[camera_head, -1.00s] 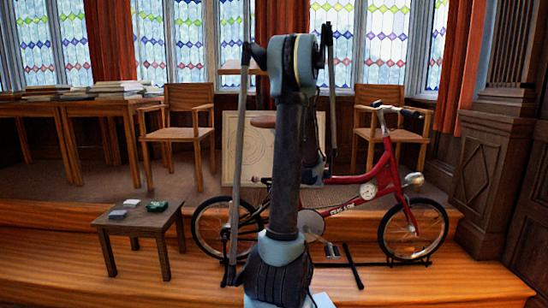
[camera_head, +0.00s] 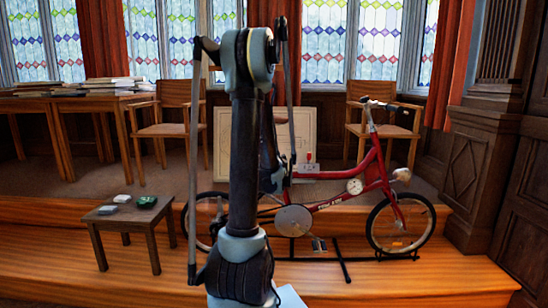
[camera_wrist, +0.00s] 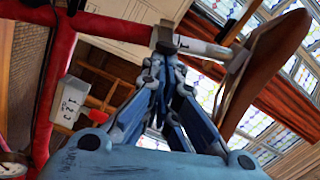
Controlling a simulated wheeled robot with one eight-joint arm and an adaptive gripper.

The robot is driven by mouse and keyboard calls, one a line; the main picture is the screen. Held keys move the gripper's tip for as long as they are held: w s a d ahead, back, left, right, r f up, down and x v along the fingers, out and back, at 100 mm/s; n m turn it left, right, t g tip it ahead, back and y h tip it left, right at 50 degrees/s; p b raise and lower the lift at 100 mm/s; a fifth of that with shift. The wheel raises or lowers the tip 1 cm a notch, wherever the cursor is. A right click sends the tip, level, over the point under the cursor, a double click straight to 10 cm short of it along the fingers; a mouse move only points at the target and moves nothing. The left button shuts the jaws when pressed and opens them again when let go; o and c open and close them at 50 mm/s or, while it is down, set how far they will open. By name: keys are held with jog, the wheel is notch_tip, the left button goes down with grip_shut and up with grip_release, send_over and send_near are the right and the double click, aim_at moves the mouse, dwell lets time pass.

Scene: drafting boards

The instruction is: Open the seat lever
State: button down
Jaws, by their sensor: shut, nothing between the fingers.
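The red bicycle (camera_head: 330,196) stands on a black stand on the wooden step. In the wrist view its red frame (camera_wrist: 110,24) runs along the upper left, and the grey seat post (camera_wrist: 205,48) leads right to the brown saddle (camera_wrist: 262,72). A dark clamp (camera_wrist: 164,38) sits where post and red tube meet. The seat lever cannot be told apart from this clamp. My gripper (camera_wrist: 163,58) is shut and empty, its fingertips close at the clamp; contact cannot be told.
A white box marked 1 2 3 (camera_wrist: 68,104) is beside the red frame; it also shows in the head view (camera_head: 307,166). A small wooden table (camera_head: 126,222) with small items stands left. Chairs (camera_head: 175,130) and a pale framed board (camera_head: 222,140) are behind.

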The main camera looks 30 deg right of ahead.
jog(key=v, duration=0.9)
jog(key=shift+s, duration=0.25)
dwell(0.5)
